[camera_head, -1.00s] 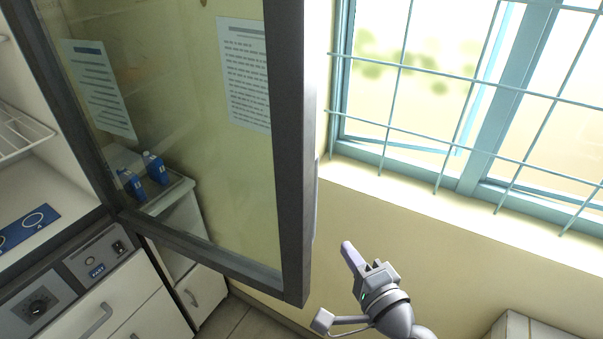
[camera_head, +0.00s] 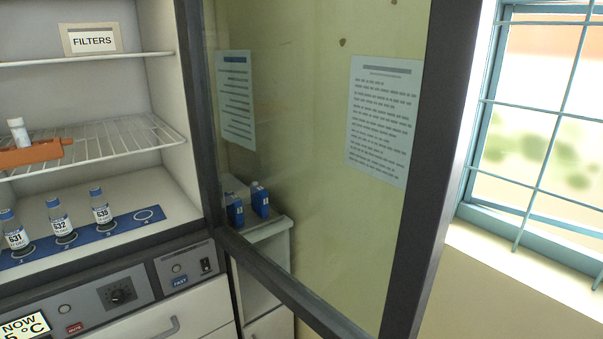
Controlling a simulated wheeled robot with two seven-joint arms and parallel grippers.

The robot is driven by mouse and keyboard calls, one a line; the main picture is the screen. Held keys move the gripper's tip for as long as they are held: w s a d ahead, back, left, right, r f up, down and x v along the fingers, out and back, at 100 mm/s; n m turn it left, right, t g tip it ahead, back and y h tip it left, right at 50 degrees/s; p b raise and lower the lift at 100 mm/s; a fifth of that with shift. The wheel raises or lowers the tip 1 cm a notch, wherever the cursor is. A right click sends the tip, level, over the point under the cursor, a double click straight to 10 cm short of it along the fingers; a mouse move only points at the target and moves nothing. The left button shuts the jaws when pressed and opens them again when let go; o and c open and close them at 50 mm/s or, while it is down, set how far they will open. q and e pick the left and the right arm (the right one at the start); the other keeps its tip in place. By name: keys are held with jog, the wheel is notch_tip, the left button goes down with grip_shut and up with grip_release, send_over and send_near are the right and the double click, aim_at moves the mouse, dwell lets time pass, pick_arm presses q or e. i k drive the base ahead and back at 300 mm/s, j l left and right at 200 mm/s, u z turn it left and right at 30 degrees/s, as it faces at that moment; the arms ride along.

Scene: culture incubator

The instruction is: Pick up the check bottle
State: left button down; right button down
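Three small clear bottles with blue caps and white labels stand upright on a blue mat (camera_head: 122,223) on the incubator floor: a left bottle (camera_head: 14,236), a middle bottle (camera_head: 61,226) and a right bottle (camera_head: 101,210). Their labels seem to end in 31, 32 and 35. The mat's rightmost circle is empty. A white-capped bottle (camera_head: 19,133) stands at an orange-brown object (camera_head: 35,152) on the wire shelf. I cannot tell which is the check bottle. Neither gripper is in view.
The incubator's glass door (camera_head: 290,190) stands open, its dark frame reaching right. Through it show two blue containers (camera_head: 260,200) on a white cabinet (camera_head: 270,230). A FILTERS box (camera_head: 90,39) is on the upper shelf. The control panel (camera_head: 120,290) lies below. A barred window (camera_head: 550,130) is at right.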

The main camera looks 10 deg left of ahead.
aim_at(58, 216)
jog(key=u, duration=1.55)
jog(key=k+j, duration=0.1)
jog(key=j, duration=0.5)
jog(key=i+l, duration=0.25)
jog(key=i, duration=0.2)
